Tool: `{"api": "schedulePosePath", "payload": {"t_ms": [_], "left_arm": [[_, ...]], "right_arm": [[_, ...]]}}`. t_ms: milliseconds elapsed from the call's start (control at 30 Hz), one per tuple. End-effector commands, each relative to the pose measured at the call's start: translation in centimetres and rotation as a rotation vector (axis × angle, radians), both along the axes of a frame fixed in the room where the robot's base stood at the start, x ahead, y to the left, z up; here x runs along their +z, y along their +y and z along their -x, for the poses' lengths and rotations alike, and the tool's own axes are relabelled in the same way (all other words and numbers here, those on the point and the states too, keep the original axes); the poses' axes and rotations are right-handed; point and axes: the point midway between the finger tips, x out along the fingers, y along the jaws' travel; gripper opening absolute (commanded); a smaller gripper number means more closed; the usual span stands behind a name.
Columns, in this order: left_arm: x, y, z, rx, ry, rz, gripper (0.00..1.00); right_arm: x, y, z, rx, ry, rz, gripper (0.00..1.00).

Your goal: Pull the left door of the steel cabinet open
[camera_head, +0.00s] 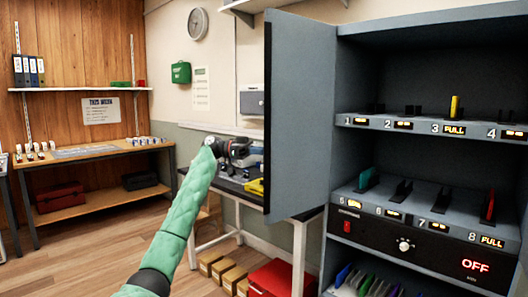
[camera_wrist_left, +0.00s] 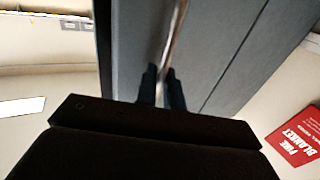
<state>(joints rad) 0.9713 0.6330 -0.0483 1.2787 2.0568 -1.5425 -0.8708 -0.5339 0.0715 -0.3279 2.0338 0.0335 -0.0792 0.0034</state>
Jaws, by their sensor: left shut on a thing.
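The steel cabinet (camera_head: 385,24) stands at the right of the head view. Its left door (camera_head: 298,110) is swung wide open, its inner face towards me and its free edge at the left. My left arm reaches up to the far side of the door, and my left gripper (camera_head: 240,150) is there, its fingertips hidden by the door. In the left wrist view my left gripper (camera_wrist_left: 161,80) is shut on the door's slim metal handle (camera_wrist_left: 174,40), against the grey door panel (camera_wrist_left: 215,45). My right gripper is in neither view.
Inside the cabinet are numbered shelves (camera_head: 352,121) with upright slots, several holding coloured phones. A bench (camera_head: 290,197) with a red box (camera_head: 272,278) below stands behind the door. A wooden workbench (camera_head: 95,152) is at the left; the floor (camera_head: 105,250) between is clear.

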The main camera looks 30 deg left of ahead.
Motion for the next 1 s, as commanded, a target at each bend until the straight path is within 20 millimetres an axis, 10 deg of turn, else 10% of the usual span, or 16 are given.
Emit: {"api": "schedulePosePath", "payload": {"t_ms": [267,400,1000], "left_arm": [[-1.0,-0.5,-0.4,-0.002,0.013,-0.004,0.00],[-0.8,-0.4,-0.3,-0.001,0.011,-0.003,0.31],[-0.2,2.1,0.3,0.001,0.003,0.001,0.31]], "right_arm": [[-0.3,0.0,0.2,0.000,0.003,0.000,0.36],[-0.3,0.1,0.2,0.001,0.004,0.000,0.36],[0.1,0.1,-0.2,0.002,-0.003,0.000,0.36]]}}
